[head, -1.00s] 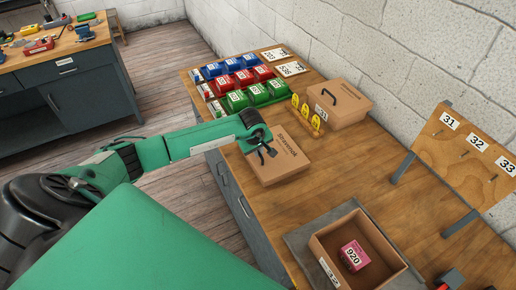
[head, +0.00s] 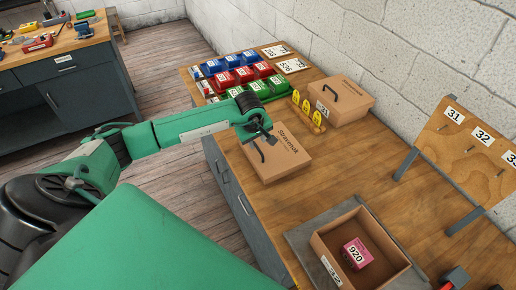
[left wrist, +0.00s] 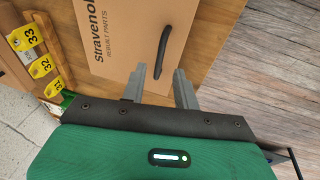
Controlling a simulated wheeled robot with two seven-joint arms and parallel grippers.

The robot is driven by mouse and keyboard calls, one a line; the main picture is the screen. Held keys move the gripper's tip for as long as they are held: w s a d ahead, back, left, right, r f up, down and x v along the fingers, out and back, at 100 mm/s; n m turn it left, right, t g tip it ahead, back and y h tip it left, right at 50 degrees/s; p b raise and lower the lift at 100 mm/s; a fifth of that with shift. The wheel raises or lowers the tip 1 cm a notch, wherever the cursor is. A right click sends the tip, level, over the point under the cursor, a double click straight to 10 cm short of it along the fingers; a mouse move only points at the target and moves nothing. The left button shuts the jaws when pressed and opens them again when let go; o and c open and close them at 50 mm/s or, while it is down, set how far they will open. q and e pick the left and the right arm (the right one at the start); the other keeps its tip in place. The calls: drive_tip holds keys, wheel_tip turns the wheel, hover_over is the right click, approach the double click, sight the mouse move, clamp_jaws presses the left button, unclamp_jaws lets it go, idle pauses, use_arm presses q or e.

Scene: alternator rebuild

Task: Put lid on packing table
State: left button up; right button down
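The lid (head: 280,158) is a flat brown cardboard piece with "Stravenor"-like print and a black handle. It lies flat on the wooden table (head: 345,175), near its left edge. In the left wrist view the lid (left wrist: 108,70) shows its print and the curved handle (left wrist: 165,48). My left gripper (head: 267,138) is just above the lid by the handle. In the left wrist view its two fingers (left wrist: 160,72) are apart, with the handle's near end showing between them. Nothing is visibly gripped. My right gripper is not in view.
An open carton (head: 326,262) on a grey mat holds a pink box (head: 356,253) marked 920. A second handled carton (head: 345,97) stands at the back, beside yellow tags (head: 308,111) and coloured bins (head: 240,75). A numbered peg board (head: 465,150) stands right. Mid-table is clear.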

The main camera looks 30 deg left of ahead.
use_arm(q)
drive_tip(key=b+v, duration=0.2)
drive_tip(key=v, duration=0.5)
idle(0.3)
